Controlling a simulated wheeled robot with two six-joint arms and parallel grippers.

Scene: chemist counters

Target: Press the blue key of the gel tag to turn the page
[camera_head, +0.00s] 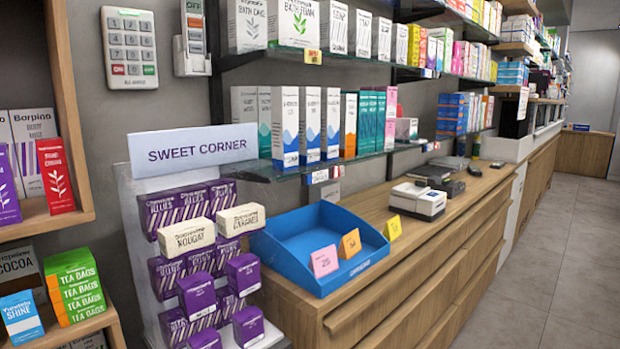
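I cannot make out a gel tag with a blue key for certain in the head view. A small white tag (320,177) hangs on the front edge of the glass shelf, below white boxes with blue peaks (310,125). Its print and any key are too small to tell. Another small tag (427,73) sits on the upper shelf edge, also unreadable. Neither of my grippers shows in this view.
A wall keypad (131,47) with red and green keys hangs at upper left, beside a switch box (193,40). A sweets stand (130,215) and a blue tray (290,258) with cards are in front. Grey floor (550,270) is clear at right.

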